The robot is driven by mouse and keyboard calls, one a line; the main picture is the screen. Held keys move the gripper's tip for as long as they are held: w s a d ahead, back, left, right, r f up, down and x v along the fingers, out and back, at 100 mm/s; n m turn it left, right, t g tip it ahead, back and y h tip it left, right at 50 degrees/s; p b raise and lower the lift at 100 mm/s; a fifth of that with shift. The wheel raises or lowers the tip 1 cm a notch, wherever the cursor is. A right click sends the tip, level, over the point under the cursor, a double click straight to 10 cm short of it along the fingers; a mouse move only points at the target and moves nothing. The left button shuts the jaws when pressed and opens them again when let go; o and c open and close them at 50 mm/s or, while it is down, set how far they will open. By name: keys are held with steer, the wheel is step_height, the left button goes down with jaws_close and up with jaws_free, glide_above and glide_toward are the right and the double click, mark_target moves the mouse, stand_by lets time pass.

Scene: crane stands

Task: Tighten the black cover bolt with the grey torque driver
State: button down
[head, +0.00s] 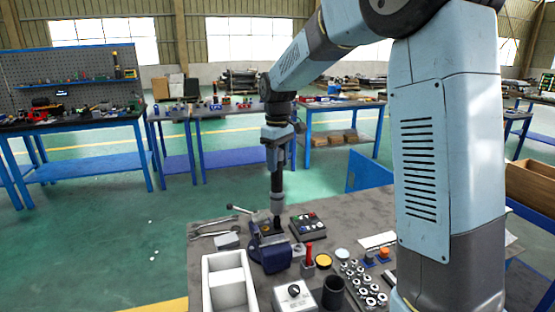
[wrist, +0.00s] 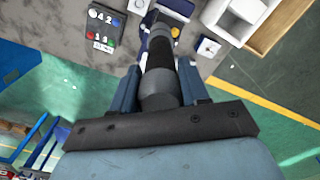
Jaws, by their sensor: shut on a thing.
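My gripper (head: 277,157) points straight down over the workbench and is shut on the grey torque driver (head: 277,203). The driver hangs upright, its lower end at or just above a dark part held at the blue vise (head: 272,256). In the wrist view my gripper (wrist: 160,84) has a blue finger on each side of the driver (wrist: 159,92), whose dark shaft runs away toward the vise. The black cover bolt is not distinguishable; the driver's end hides that spot. I cannot tell whether the driver touches it.
A button box (head: 308,227) stands right of the vise. A white tray (head: 206,291), a knob box (head: 294,297), a black cup (head: 333,292), a red-handled tool (head: 309,256) and several metal nuts crowd the front. Wrenches (head: 213,227) lie at the left.

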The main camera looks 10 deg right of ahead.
steer(key=shift+f, duration=0.55)
stand_by(3.5)
